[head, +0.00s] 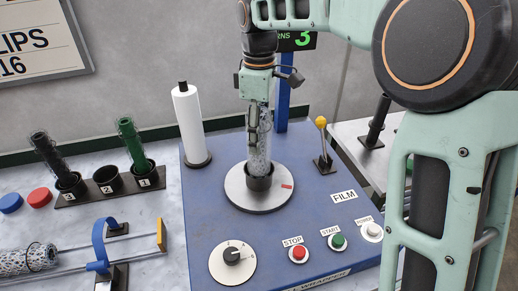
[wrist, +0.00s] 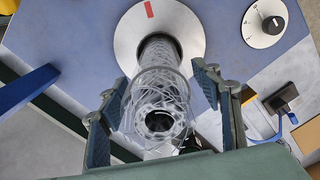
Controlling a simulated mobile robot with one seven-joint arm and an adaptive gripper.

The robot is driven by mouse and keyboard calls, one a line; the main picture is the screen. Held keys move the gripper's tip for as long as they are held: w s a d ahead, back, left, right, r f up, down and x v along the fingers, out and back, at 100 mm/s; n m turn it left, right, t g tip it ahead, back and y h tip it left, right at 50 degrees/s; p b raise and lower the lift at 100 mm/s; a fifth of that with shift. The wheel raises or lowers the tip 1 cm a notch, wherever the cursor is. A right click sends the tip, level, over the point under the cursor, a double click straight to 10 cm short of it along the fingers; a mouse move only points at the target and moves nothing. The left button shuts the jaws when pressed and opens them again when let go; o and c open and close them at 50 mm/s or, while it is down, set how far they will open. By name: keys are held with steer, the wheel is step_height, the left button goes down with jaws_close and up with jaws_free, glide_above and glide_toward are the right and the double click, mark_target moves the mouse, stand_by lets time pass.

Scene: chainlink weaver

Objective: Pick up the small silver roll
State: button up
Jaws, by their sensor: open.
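A slim silver mesh roll (head: 264,158) stands upright in the black cup at the middle of the round silver turntable (head: 240,196). In the wrist view the silver roll (wrist: 157,85) shows from its open top end, with the turntable (wrist: 128,45) behind it. My gripper (head: 257,128) points down over the roll's upper part. In the wrist view my gripper (wrist: 161,98) is open, one finger on each side of the roll. Gaps show between the fingers and the roll. The roll's foot is hidden in the cup.
A white film roll (head: 188,122) stands left of the turntable. A black roll (head: 45,149) and a green roll (head: 131,138) stand in a rack (head: 70,198). The dial (head: 232,256), red stop button (head: 298,253) and yellow-knobbed lever (head: 322,146) are nearby.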

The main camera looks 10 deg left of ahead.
jaws_close()
stand_by(0.3)
steer(key=shift+r, duration=0.1)
